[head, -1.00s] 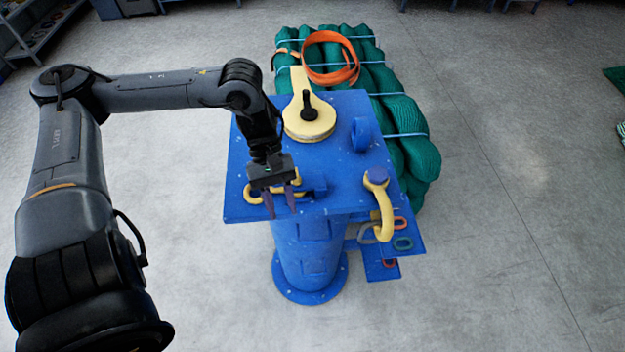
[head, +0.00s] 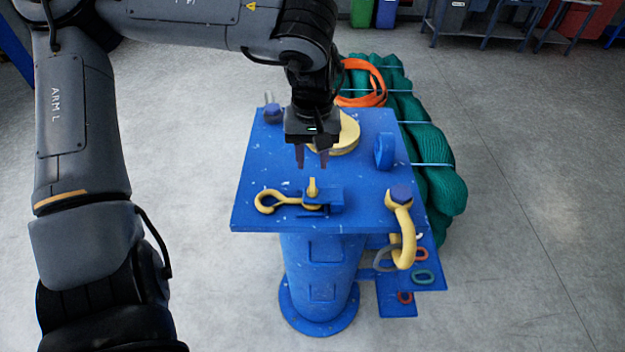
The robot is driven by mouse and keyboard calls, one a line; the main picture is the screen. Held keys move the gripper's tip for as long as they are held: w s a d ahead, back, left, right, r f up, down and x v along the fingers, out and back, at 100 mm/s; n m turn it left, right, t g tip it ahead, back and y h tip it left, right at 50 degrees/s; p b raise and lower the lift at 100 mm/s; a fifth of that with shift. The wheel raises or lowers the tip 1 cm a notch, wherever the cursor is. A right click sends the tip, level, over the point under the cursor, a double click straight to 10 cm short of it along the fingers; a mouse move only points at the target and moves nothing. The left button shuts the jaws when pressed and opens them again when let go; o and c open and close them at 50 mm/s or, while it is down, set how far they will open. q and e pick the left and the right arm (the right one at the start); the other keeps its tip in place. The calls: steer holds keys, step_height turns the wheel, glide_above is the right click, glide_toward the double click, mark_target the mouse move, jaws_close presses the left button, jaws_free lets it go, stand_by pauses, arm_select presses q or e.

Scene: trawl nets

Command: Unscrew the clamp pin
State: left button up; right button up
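A small blue clamp block (head: 334,200) sits near the front edge of the blue table top (head: 255,178). My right gripper is out of view.
A yellow shackle (head: 403,238) hangs at the front right corner above side plates with coloured links. A green net bundle (head: 434,163) with an orange strap (head: 377,87) lies behind and right.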

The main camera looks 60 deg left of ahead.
mark_target(312, 184)
arm_select(q)
steer(key=shift+f, duration=3.55)
steer(key=shift+c, duration=0.3)
jaws_close()
